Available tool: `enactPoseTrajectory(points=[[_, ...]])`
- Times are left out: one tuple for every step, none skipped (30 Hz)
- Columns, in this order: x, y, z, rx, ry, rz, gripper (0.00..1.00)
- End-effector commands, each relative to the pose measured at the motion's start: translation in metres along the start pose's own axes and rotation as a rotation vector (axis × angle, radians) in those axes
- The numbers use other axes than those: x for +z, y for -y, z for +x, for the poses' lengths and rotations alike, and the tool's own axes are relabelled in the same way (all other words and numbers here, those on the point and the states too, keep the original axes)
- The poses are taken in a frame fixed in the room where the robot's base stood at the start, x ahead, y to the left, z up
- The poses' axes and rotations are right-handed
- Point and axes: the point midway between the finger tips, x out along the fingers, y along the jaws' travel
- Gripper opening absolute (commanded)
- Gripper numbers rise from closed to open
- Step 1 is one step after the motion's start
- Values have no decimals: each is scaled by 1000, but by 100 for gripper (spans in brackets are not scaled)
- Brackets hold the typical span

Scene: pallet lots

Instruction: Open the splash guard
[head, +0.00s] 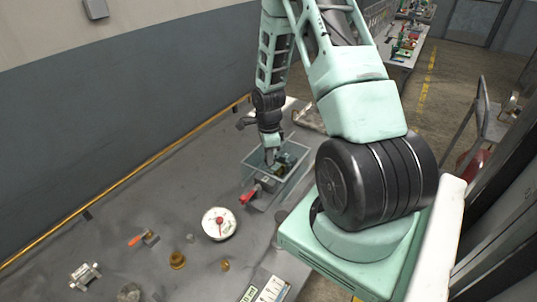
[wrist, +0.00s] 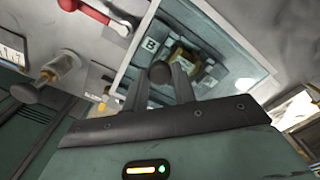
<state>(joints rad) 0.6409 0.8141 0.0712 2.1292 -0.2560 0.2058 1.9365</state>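The splash guard appears to be the clear, pale-edged panel (wrist: 235,42) over a box with dark and yellow parts inside. In the head view the pale grey-green box (head: 291,187) stands on the bench below my arm. My gripper (head: 270,155) is over the box, its tips small and partly lost against the contents. In the wrist view my gripper's (wrist: 160,80) two dark fingers stand apart, with a dark round knob (wrist: 160,73) between their tips. Whether they press on the knob cannot be told. The panel looks closed over the box.
A red lever (head: 250,194) sits at the box's near left, also seen in the wrist view (wrist: 85,10).

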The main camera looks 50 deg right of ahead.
Motion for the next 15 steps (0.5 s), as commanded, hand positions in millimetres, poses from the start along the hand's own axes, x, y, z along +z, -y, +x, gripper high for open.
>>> enactPoseTrajectory(points=[[0, 0, 0, 0, 0, 0, 0], [0, 0, 0, 0, 0, 0, 0], [0, 0, 0, 0, 0, 0, 0], [0, 0, 0, 0, 0, 0, 0], [0, 0, 0, 0, 0, 0, 0], [-1, 1, 0, 0, 0, 1, 0], [-2, 2, 0, 0, 0, 2, 0], [-4, 4, 0, -1, 0, 3, 0], [-7, 7, 0, -2, 0, 3, 0], [-10, 10, 0, -2, 0, 5, 0], [-13, 13, 0, -2, 0, 6, 0], [-18, 18, 0, -3, 0, 6, 0], [-23, 23, 0, -4, 1, 6, 0], [-28, 28, 0, -3, 0, 8, 0], [-34, 35, 0, -5, 1, 7, 0]])
